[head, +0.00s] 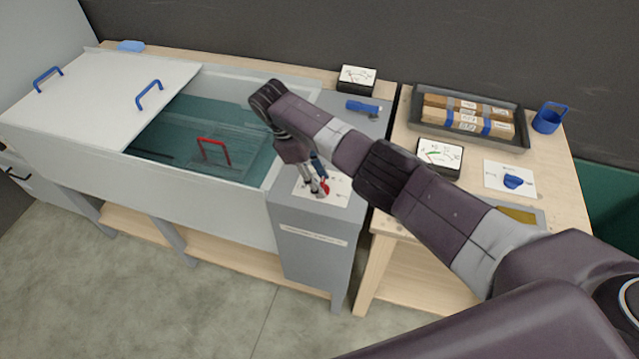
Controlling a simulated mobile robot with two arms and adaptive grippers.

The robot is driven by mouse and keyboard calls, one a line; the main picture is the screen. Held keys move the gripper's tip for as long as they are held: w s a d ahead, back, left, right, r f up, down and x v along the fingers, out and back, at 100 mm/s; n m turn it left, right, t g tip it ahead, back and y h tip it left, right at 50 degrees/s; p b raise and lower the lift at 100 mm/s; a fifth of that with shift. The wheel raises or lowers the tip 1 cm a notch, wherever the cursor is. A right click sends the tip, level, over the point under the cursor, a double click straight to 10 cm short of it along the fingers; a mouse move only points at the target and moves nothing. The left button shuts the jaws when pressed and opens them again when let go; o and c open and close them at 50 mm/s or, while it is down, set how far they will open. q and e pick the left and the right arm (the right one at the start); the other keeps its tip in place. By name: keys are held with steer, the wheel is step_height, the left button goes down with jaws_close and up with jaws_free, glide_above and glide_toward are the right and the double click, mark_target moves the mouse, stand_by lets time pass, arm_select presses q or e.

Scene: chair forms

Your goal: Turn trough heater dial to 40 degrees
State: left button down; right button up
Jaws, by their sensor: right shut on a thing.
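The trough (235,210) is a long grey-white tank of teal water, partly covered by a white lid with blue handles. A grey control box joins its right end, with a white dial plate (336,188) on top. A small red dial (324,187) sits on the plate. My right gripper (322,190) reaches down over the plate and is shut on the dial. The fingers hide part of the dial and its markings, so I cannot read the setting. My left gripper is not in view.
A black-framed gauge (357,79) and a blue torch-like tool (363,107) are behind the plate. The wooden table at right holds a tray (420,97) of wrapped wood, another gauge (439,158), a blue knob (513,182) and a blue mug (548,119). A red handle (213,148) stands in the water.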

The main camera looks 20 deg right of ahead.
steer(key=m+b, duration=0.1)
steer(key=m+g+y+b, duration=0.1)
steer(key=m+b, duration=0.3)
steer(key=shift+w+d+f+g, duration=0.1)
steer(key=shift+w+f+g, duration=0.05)
steer(key=shift+f+g, duration=0.15)
steer(key=shift+r+m+g+y+b, duration=0.15)
steer(key=shift+m+y+b, duration=0.15)
steer(key=shift+m+b, duration=0.5)
steer(key=shift+r+m+g+y+b, duration=0.15)
steer(key=shift+m+y+b, duration=0.15)
steer(key=shift+m+b, duration=0.45)
steer(key=o, duration=1.2)
steer(key=shift+c, duration=0.2)
